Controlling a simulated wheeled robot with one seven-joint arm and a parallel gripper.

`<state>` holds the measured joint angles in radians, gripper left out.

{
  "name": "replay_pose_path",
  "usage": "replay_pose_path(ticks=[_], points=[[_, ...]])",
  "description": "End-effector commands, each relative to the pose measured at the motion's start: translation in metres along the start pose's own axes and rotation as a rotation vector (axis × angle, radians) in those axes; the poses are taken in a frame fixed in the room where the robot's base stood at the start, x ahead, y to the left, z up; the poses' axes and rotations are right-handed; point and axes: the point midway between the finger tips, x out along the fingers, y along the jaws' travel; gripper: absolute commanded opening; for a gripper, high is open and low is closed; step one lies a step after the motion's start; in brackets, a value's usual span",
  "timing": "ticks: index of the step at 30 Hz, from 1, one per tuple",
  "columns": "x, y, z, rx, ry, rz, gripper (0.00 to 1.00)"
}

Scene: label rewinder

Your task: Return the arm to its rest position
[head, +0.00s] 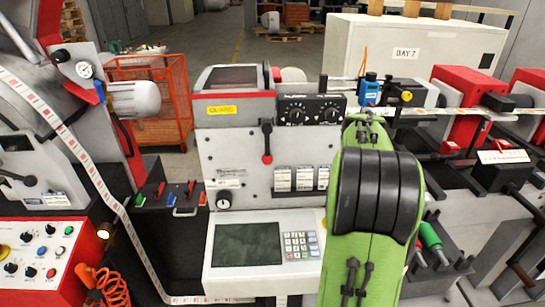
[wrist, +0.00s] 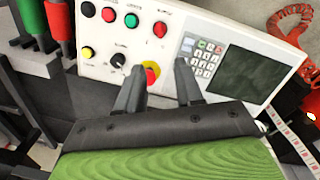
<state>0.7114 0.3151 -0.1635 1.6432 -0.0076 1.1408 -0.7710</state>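My gripper (wrist: 160,68) shows in the wrist view with its two dark fingers apart and nothing held between them. Beyond the gap is a red and yellow stop button (wrist: 152,73) on a white control panel (wrist: 97,65). I cannot tell whether the fingers touch the panel. My green arm (head: 372,210) with black bands rises in front of the machine in the head view, right of the keypad console (head: 215,278). It hides my gripper and the panel part behind it there.
The rewinder's grey body (head: 215,150) stands close in front. A red control box (head: 70,285) and orange coiled cord (head: 112,287) are at lower left. A label strip (head: 100,185) runs down at left. Red units (head: 465,90) and a green-handled tool (head: 430,238) are at right.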

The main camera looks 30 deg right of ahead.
Motion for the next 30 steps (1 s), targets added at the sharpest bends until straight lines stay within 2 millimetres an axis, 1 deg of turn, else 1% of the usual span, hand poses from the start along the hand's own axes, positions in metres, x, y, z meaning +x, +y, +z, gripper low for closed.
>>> replay_pose_path(ticks=[5,7,8,11,12,13,14,15,17,18,19,21,24,27,30], points=[[-0.001,-0.002,-0.001,-0.001,0.003,0.001,0.36],[-0.011,-0.018,-0.003,-0.007,0.026,0.008,0.36],[-0.018,-0.03,-0.005,-0.012,0.045,0.012,0.36],[-0.047,-0.094,-0.003,-0.029,0.135,0.023,0.36],[-0.058,-0.123,0.003,-0.034,0.177,0.023,0.36],[-0.064,-0.143,0.009,-0.04,0.207,0.021,0.36],[-0.069,-0.163,0.017,-0.044,0.237,0.017,0.36],[-0.073,-0.187,0.029,-0.051,0.278,0.01,0.36],[-0.077,-0.22,0.05,-0.06,0.338,-0.006,0.36],[-0.076,-0.237,0.064,-0.065,0.373,-0.019,0.36],[-0.074,-0.248,0.075,-0.07,0.397,-0.029,0.36],[-0.069,-0.268,0.096,-0.073,0.445,-0.053,0.36],[-0.061,-0.281,0.114,-0.075,0.484,-0.078,0.36],[-0.058,-0.285,0.12,-0.071,0.496,-0.088,0.36],[-0.058,-0.285,0.12,-0.069,0.495,-0.088,0.36]])
